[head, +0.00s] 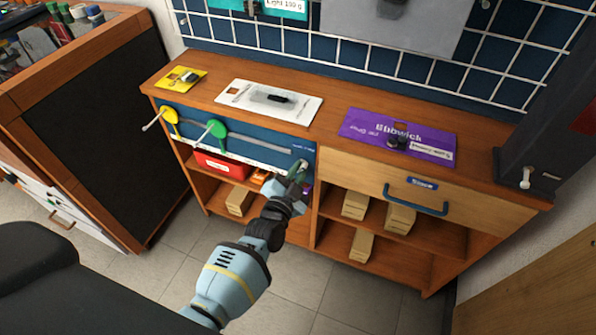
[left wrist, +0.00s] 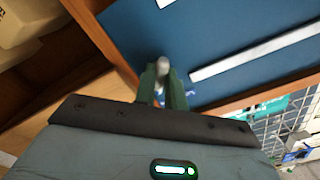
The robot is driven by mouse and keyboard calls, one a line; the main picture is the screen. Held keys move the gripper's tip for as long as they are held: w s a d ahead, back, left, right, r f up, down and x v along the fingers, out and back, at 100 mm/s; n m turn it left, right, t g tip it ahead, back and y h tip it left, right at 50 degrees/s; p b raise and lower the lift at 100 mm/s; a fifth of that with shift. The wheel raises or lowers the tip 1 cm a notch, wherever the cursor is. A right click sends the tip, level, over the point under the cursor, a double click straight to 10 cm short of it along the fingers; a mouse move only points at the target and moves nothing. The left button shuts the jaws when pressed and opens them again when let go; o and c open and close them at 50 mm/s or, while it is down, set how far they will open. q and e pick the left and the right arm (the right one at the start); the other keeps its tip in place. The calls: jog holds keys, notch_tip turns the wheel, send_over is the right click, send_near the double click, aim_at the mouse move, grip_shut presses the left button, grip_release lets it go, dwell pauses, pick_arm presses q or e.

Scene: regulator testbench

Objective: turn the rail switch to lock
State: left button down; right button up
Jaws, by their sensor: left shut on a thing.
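A blue panel (head: 252,144) on the front of the wooden bench carries a yellow round lever (head: 170,117), a green round lever (head: 216,129) and a white sliding rail along it. My left gripper (head: 300,175) is at the right end of this panel. Its dark green fingers (left wrist: 163,88) are shut on a small grey lever, taken to be the rail switch, whose rounded end (left wrist: 163,66) shows between the fingertips. The fingers hide the rest of the lever, and its marked position cannot be read. My right gripper is not in view.
On the bench top lie a yellow card (head: 181,78), a white plate (head: 240,95) and a purple mat (head: 370,128). Right of the panel is a drawer with a blue handle (head: 415,202). Shelves below hold wooden blocks (head: 361,244) and a red box (head: 222,165).

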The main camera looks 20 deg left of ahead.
pick_arm(q)
jog(key=n, duration=1.4)
jog(key=shift+d+f, duration=0.1)
jog(key=shift+n+b, duration=0.4)
jog(key=shift+n, duration=1.1)
jog(key=c, duration=1.5)
grip_release()
jog(key=shift+o, duration=0.2)
jog(key=shift+s, duration=0.1)
